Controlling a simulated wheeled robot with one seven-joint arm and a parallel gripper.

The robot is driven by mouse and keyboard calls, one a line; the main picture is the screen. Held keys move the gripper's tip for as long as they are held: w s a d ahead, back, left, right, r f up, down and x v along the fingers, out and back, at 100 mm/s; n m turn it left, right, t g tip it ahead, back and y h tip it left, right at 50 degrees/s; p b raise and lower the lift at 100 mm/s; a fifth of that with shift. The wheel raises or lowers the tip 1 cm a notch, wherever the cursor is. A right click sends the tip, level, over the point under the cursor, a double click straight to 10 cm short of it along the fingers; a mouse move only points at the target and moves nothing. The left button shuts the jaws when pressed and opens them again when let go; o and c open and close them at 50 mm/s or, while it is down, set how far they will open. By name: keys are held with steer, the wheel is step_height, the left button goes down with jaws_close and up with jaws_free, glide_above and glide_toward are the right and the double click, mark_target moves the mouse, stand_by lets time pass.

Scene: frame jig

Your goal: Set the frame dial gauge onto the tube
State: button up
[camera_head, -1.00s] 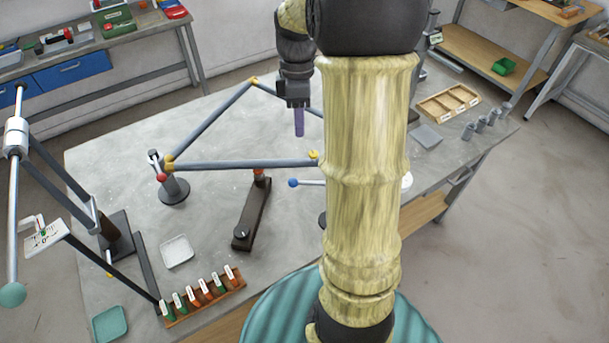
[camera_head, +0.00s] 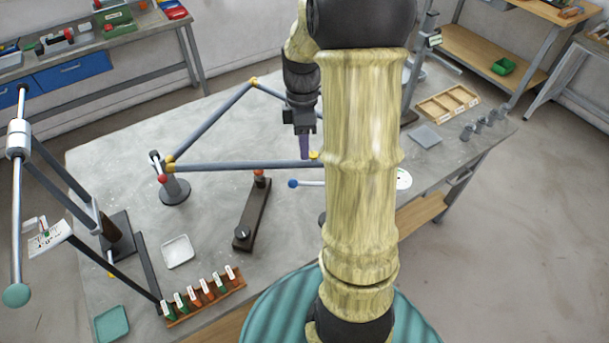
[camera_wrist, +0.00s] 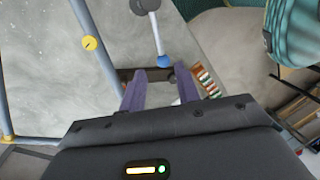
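My gripper (camera_head: 305,150) points down beside the yellow-jointed tube frame. In the wrist view its two purple fingers (camera_wrist: 160,90) stand apart with nothing between them. A grey-blue tube (camera_head: 245,167) runs across the bench towards my arm; a frame tube (camera_wrist: 96,45) also shows at the left of the wrist view, apart from the fingers. A white disc (camera_head: 404,180), partly hidden behind my arm, may be the dial gauge; I cannot tell. A rod with a blue ball (camera_head: 293,184) lies below the gripper, and the ball (camera_wrist: 164,61) shows just beyond the fingertips.
A post with a red ball (camera_head: 162,178) stands at the frame's left corner. A dark bar fixture (camera_head: 252,213), a white tray (camera_head: 178,252) and a rack of labelled items (camera_head: 203,297) are in front. A wooden divided tray (camera_head: 447,103) is at the right.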

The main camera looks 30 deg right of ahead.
steer(key=p+x, duration=0.1)
steer(key=x, duration=0.9)
steer(key=shift+f, duration=0.35)
jaws_close()
